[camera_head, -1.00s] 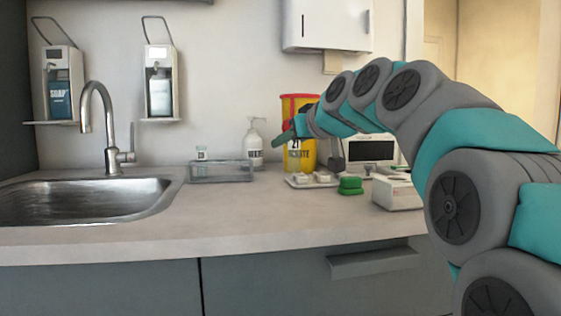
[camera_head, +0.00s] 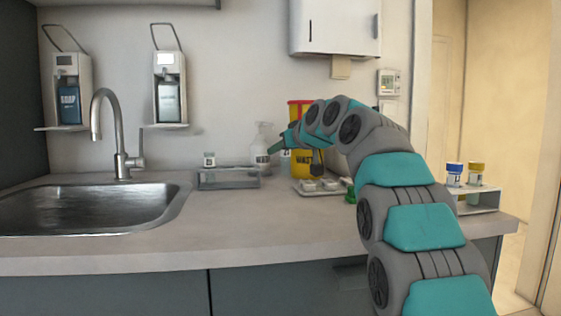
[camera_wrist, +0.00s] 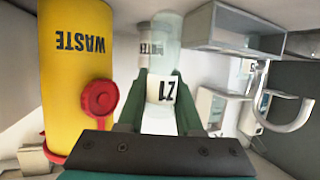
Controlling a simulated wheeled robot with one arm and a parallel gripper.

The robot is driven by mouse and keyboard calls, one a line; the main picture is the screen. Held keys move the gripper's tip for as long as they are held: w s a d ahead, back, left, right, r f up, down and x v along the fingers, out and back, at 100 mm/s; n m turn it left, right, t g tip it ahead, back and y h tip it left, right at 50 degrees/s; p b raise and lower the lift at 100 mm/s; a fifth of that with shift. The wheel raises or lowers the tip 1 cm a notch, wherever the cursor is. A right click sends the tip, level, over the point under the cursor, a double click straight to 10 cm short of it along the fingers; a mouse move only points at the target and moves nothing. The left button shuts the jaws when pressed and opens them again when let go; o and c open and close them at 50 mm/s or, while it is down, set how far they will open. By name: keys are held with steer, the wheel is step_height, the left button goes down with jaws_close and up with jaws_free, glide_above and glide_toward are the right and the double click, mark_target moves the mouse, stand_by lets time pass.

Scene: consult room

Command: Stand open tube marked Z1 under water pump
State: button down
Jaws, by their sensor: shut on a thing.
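My gripper (camera_head: 284,143) is shut on a clear tube marked Z1 (camera_wrist: 161,92), near the back of the counter. In the wrist view the label stands upside down between the green fingers, as does the waste bin's lettering, so the tube looks roughly upright. In the head view the tube (camera_head: 286,157) is small and partly hidden. The water pump (camera_head: 260,150) is a clear bottle with a white pump head, just left of my gripper. In the wrist view part of its label shows behind the tube. I cannot tell the exact gap between tube and nozzle.
A yellow waste bin (camera_head: 300,165) stands close right of the gripper. A clear tray (camera_head: 228,180) with a small labelled jar (camera_head: 209,160) lies left of the pump. A white tray (camera_head: 322,189) sits in front of the bin. The sink (camera_head: 80,208) is at left; the front counter is clear.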

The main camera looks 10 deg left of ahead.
steer(key=shift+f, duration=1.7)
steer(key=shift+f+b, duration=0.1)
steer(key=shift+b, duration=0.2)
steer(key=shift+f, duration=0.15)
steer(key=c, duration=0.6)
jaws_free()
